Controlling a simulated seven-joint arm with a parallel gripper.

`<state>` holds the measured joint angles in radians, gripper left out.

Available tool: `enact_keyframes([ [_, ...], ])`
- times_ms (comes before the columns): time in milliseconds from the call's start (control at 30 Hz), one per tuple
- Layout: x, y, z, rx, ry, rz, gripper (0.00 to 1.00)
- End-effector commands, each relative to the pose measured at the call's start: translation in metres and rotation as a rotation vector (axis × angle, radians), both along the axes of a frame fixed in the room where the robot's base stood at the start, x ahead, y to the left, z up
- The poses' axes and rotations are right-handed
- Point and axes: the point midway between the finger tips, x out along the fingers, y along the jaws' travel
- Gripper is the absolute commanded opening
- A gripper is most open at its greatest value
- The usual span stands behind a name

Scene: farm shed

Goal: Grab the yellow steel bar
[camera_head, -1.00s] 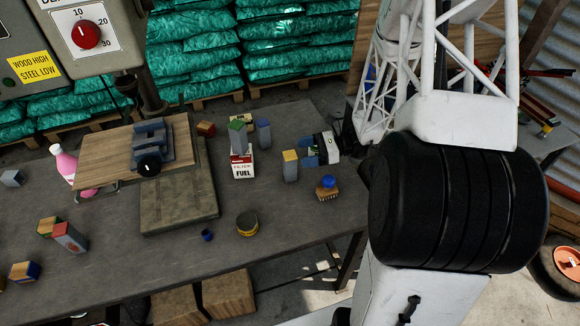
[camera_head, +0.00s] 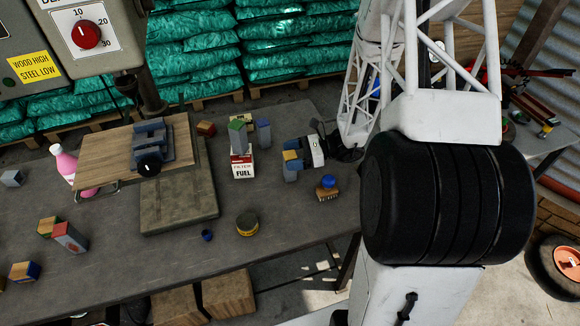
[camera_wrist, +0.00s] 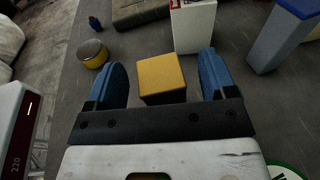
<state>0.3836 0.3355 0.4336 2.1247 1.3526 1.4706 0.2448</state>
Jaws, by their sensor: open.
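The yellow steel bar (camera_head: 291,168) stands upright on the workbench, with a yellow top and grey sides. In the wrist view its yellow top (camera_wrist: 161,77) lies between the two blue fingers of my gripper (camera_wrist: 158,80). The fingers are open, with a gap on each side of the bar. In the head view my gripper (camera_head: 297,160) is at the bar, and a blue finger partly covers it.
A white fuel filter box (camera_head: 242,166) with a green-topped bar on it stands to the left. A blue-topped bar (camera_head: 264,133) stands behind. A brush with a blue knob (camera_head: 327,187) and a round yellow tin (camera_head: 247,224) are nearby in front.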

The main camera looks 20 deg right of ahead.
Motion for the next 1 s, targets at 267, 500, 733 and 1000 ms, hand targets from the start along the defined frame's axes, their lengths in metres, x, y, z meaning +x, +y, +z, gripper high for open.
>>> enact_keyframes([
  [267, 0.0015, 0.0063, -0.0008, 0.0, 0.0, -0.001, 0.78],
  [500, 0.0015, 0.0061, -0.0007, 0.0, 0.0, -0.001, 0.78],
  [733, 0.0015, 0.006, -0.0007, 0.0, 0.0, 0.0, 0.73],
  [1000, 0.0015, 0.006, -0.0007, 0.0, 0.0, -0.001, 0.32],
])
